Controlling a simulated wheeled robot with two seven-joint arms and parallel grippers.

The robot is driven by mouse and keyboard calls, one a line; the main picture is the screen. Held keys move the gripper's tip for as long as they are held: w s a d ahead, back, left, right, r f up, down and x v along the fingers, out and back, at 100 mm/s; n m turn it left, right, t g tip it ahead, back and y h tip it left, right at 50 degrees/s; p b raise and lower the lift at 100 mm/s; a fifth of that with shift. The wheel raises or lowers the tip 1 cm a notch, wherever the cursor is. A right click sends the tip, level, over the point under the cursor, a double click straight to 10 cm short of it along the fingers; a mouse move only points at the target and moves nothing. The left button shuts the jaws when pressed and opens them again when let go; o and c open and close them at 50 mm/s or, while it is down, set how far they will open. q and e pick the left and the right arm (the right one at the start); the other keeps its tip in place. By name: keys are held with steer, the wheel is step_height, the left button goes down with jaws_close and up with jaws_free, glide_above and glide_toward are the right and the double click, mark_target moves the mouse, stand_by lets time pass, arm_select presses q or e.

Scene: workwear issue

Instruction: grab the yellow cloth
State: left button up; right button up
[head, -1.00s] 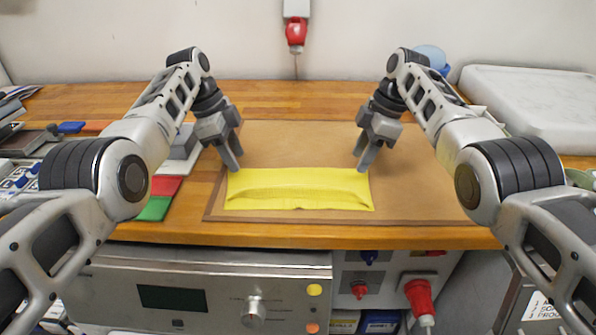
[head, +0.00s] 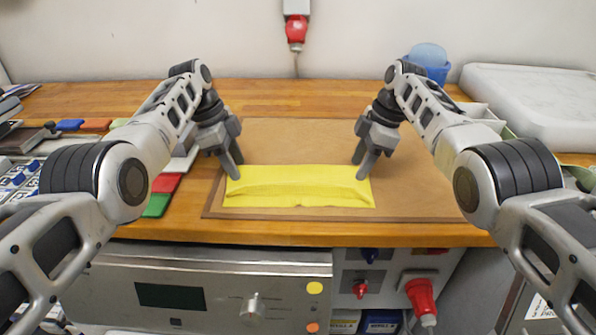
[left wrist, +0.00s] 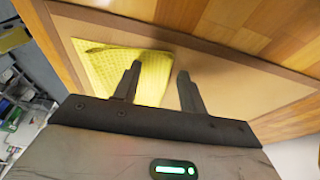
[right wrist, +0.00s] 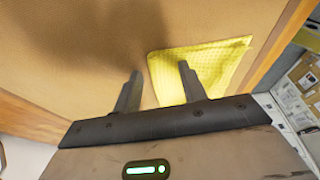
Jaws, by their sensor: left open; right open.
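The yellow cloth (head: 298,197) lies on the brown mat (head: 420,195), with a raised fold running along its length. It also shows in the left wrist view (left wrist: 105,65) and in the right wrist view (right wrist: 215,68). My left gripper (head: 235,172) is open at the cloth's far left corner; in the left wrist view one finger overlaps the cloth and the other is beside its edge. My right gripper (head: 363,172) is open at the far right corner, its fingers on either side of the cloth's edge in the right wrist view. I cannot tell whether either touches it.
Red (head: 166,183) and green (head: 156,205) pieces lie left of the mat. A blue container (head: 428,68) and a pale slab (head: 530,105) stand at the back right. The mat is clear behind and right of the cloth.

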arm_select(q)
steer(key=shift+f, duration=0.15)
arm_select(e)
steer(key=shift+f, duration=0.1)
arm_select(q)
jaws_close()
arm_select(e)
jaws_close()
steer(key=shift+s, duration=0.1)
